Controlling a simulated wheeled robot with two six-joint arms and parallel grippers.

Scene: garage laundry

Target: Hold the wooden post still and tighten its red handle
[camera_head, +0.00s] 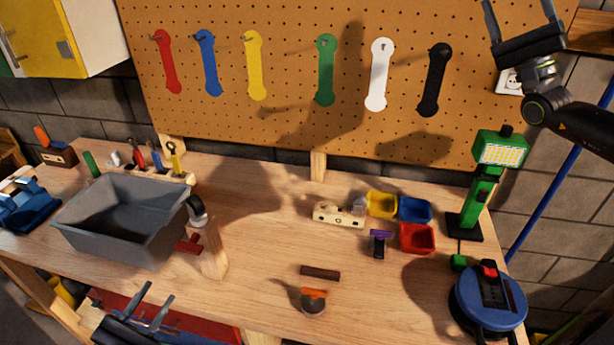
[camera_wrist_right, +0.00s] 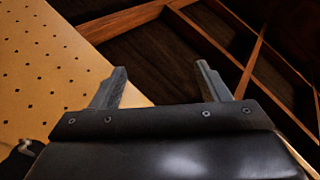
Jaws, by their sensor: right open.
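The wooden post (camera_head: 213,251) stands upright near the front of the workbench, just right of the grey bin (camera_head: 118,222). Its red handle (camera_head: 189,244) sticks out from its left side. My left gripper (camera_head: 162,290) is low at the front left, below and left of the post, with its fingers apart and empty. My right gripper (camera_head: 518,6) is raised at the top right, far from the post. Its spread, empty fingers also show in the right wrist view (camera_wrist_right: 160,82), pointing toward the ceiling beams.
A dark round part (camera_head: 197,210) is close to the post's top. An orange-handled tool (camera_head: 313,299) and a brown bar (camera_head: 320,273) lie to its right. Small coloured bins (camera_head: 381,205), a green lamp (camera_head: 487,180) and a blue reel (camera_head: 490,305) stand farther right.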

